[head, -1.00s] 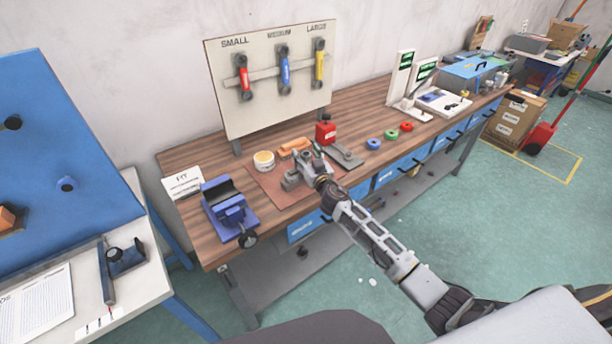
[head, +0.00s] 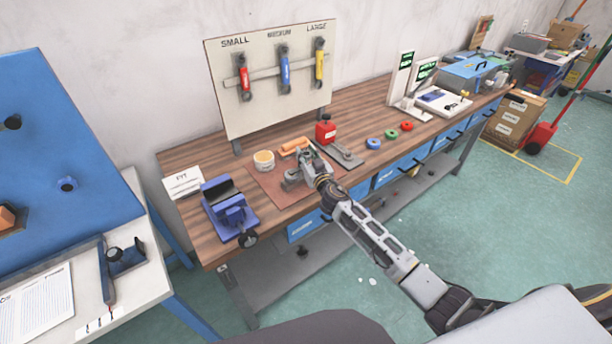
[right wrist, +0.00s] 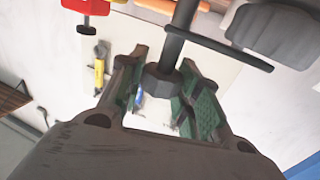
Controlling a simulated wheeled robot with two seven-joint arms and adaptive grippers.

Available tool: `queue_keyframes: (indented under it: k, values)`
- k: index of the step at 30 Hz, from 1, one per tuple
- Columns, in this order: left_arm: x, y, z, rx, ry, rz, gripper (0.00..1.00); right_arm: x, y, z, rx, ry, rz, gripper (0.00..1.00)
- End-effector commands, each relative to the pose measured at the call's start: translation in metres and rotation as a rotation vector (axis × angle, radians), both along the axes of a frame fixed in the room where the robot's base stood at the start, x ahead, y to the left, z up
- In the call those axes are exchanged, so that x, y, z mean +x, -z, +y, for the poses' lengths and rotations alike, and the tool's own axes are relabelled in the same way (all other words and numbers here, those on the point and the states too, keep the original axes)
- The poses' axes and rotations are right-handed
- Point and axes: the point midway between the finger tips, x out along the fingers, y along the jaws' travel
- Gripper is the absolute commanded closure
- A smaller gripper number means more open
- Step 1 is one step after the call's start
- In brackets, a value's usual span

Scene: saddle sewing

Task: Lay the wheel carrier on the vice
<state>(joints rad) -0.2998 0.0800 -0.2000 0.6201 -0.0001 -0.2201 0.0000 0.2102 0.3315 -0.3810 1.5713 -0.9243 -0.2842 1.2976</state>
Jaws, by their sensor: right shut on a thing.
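The wheel carrier (head: 291,180) is a grey metal part on the brown mat, partly hidden by my right gripper. My right gripper (head: 309,164) is at its right side in the head view. In the right wrist view the fingers (right wrist: 160,88) are shut on a dark grey stem with a faceted end (right wrist: 162,82), which appears to belong to the carrier. Whether the carrier is clear of the mat cannot be told. The blue vice (head: 230,208) stands at the bench's left front corner, with nothing visible on it. My left gripper is not in view.
The brown mat (head: 273,190) also bears a round tub (head: 264,160) and an orange piece (head: 295,146). A red container (head: 326,131) and a flat grey metal part (head: 344,155) are behind and right. Bare wood lies between mat and vice.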

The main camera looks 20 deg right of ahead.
Motion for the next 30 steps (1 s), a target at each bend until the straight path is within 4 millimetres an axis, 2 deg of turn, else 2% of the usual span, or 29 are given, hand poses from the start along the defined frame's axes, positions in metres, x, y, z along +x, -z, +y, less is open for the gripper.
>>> queue_keyframes:
  k: [17, 30]
  values:
    - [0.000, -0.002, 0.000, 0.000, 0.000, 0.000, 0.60, 0.001, -0.010, 0.000, 0.000, 0.000, -0.006, 1.00]
    - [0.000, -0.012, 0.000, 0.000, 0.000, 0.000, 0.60, 0.001, -0.052, 0.000, 0.001, -0.001, -0.006, 1.00]
